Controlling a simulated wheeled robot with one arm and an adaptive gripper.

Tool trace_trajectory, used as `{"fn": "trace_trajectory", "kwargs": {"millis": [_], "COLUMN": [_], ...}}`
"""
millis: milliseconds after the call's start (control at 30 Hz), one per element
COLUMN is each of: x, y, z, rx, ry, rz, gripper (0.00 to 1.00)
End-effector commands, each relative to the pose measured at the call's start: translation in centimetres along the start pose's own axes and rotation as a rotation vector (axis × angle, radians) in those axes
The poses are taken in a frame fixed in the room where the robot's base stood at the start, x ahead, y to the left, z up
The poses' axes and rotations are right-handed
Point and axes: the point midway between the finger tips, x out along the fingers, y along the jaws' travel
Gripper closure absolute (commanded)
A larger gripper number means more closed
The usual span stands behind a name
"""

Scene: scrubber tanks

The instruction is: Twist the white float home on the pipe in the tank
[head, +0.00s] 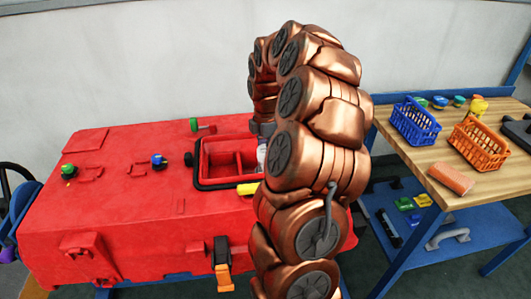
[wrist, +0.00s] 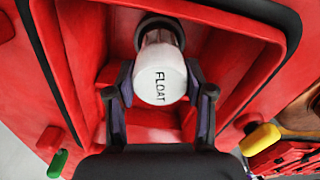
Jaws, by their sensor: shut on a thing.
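The white float (wrist: 161,84), marked "FLOAT", sits between the two fingers of my gripper (wrist: 160,95) in the wrist view. My gripper is shut on it. In the head view the tank opening (head: 222,155) has a black rim, and my arm hides most of the gripper and float.
A yellow handle (wrist: 259,139) and a green knob (wrist: 57,163) are near the tank opening. Red tank walls stand close on both sides of my fingers. At right, a wooden bench (head: 408,157) holds a blue basket (head: 415,122) and an orange basket (head: 478,145).

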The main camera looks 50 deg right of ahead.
Motion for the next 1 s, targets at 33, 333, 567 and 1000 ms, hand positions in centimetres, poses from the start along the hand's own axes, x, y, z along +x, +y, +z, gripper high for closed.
{"fn": "trace_trajectory", "kwargs": {"millis": [33,333,567,1000], "x": [0.06,0.03,0.17,0.15], "y": [0.01,0.04,0.06,0.09], "z": [0.01,0.03,0.06,0.08], "rx": [0.014,0.036,0.211,0.304], "ry": [0.0,0.0,0.0,0.0], "rz": [0.001,0.002,0.003,0.004], "gripper": [0.83,0.83,0.83,0.83]}}
